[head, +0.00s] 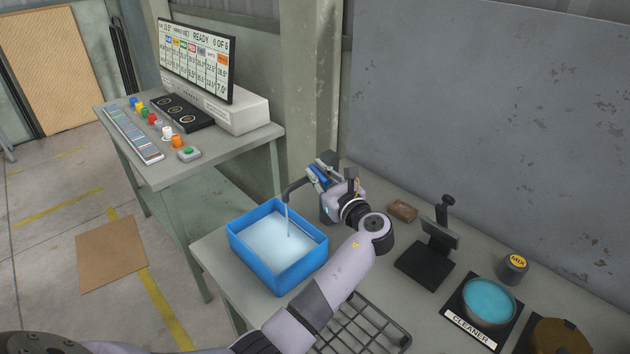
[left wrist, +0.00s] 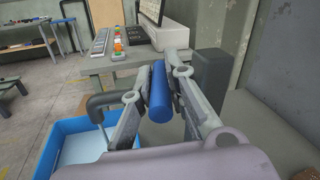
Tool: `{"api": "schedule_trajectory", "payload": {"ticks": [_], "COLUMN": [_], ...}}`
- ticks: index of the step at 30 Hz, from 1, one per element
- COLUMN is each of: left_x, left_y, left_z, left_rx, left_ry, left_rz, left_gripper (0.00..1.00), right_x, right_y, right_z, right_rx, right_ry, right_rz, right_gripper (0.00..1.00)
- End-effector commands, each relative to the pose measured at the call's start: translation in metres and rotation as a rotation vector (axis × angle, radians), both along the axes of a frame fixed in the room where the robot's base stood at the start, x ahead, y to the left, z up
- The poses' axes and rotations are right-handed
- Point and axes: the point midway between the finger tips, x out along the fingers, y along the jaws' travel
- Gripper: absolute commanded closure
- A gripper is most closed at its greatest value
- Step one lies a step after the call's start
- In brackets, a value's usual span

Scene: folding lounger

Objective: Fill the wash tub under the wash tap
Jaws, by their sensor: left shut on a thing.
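The blue wash tub (head: 308,263) stands on the grey bench under the dark wash tap (head: 296,186). Pale water (head: 270,240) covers the tub's floor, and a thin stream falls into it from the spout. My left gripper (head: 321,176) is at the tap, shut on its blue handle (head: 315,169). In the left wrist view the blue handle (left wrist: 159,95) sits between the fingers. The tub (left wrist: 52,150) and spout (left wrist: 105,101) show to the left there. My right gripper is not in view.
A wire rack (head: 362,325) lies on the bench in front of the tap. To the right are a brown block (head: 403,211), a black stand (head: 428,262), a cleaner dish (head: 489,300) and a MIX-labelled pot (head: 513,268). A side table (head: 205,160) holds a screen (head: 195,58).

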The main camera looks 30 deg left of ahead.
Motion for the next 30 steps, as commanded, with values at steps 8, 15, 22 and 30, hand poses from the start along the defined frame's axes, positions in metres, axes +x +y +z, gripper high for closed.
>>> {"api": "schedule_trajectory", "payload": {"ticks": [8, 15, 22, 30], "left_x": [0.007, 0.009, 0.009, 0.009], "left_y": [-0.004, -0.005, -0.005, -0.004], "left_z": [-0.003, -0.001, 0.000, 0.000], "left_rx": [-0.001, 0.000, -0.001, -0.001], "left_ry": [-0.002, -0.001, -0.001, -0.002], "left_rz": [0.169, 0.245, 0.263, 0.262], "left_gripper": [1.00, 1.00, 1.00, 1.00], "right_x": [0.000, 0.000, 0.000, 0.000], "right_y": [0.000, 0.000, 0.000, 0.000], "right_z": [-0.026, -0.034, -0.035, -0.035], "right_rx": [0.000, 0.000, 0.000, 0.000], "right_ry": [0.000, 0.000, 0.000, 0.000], "right_rz": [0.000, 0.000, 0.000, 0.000], "right_gripper": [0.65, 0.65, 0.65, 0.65]}}
